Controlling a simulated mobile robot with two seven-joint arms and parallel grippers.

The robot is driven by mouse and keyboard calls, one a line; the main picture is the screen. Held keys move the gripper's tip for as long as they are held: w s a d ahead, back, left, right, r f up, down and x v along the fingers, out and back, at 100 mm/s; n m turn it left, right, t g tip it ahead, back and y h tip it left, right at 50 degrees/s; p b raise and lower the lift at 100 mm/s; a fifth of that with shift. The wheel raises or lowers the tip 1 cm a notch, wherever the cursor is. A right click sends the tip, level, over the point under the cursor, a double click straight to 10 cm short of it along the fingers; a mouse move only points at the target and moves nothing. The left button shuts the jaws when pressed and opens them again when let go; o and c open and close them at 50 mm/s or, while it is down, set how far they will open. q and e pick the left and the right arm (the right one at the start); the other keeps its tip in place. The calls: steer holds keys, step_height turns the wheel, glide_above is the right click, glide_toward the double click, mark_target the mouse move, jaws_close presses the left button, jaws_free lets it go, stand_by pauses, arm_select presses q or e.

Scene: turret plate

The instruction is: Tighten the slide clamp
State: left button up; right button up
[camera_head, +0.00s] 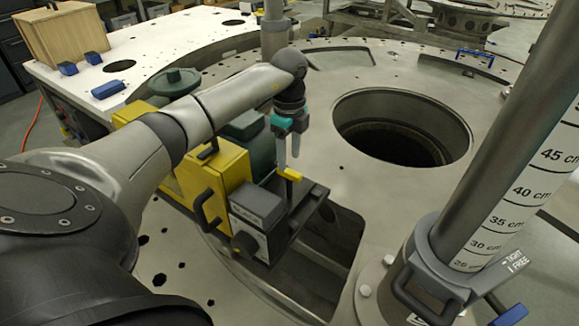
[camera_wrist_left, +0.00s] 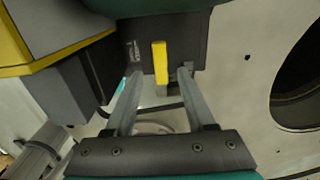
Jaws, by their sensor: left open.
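A short yellow lever (camera_head: 290,174) stands out from the dark slide base under the yellow machine (camera_head: 222,182). My left gripper (camera_head: 288,160) is open and points down right at this lever. In the left wrist view the yellow lever (camera_wrist_left: 160,62) appears between the two spread fingertips (camera_wrist_left: 160,78), with space on both sides. I cannot tell how deep the lever sits between the fingers. Farther right, a collar clamp (camera_head: 432,270) marked TIGHT and FREE, with a blue-ended handle (camera_head: 510,314), grips a graduated post (camera_head: 500,150). My right gripper is not in view.
The pale round plate (camera_head: 350,190) has a large round hole (camera_head: 400,130) behind the gripper and a rectangular slot (camera_head: 335,240) beside the machine. A grey box (camera_head: 258,220) and black handle (camera_head: 205,208) sit close to the gripper's left. A wooden crate (camera_head: 60,35) stands far back left.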

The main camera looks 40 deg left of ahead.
mark_target(289, 171)
arm_select(q)
steer(key=shift+f, duration=2.15)
steer(key=shift+c, duration=0.2)
jaws_close()
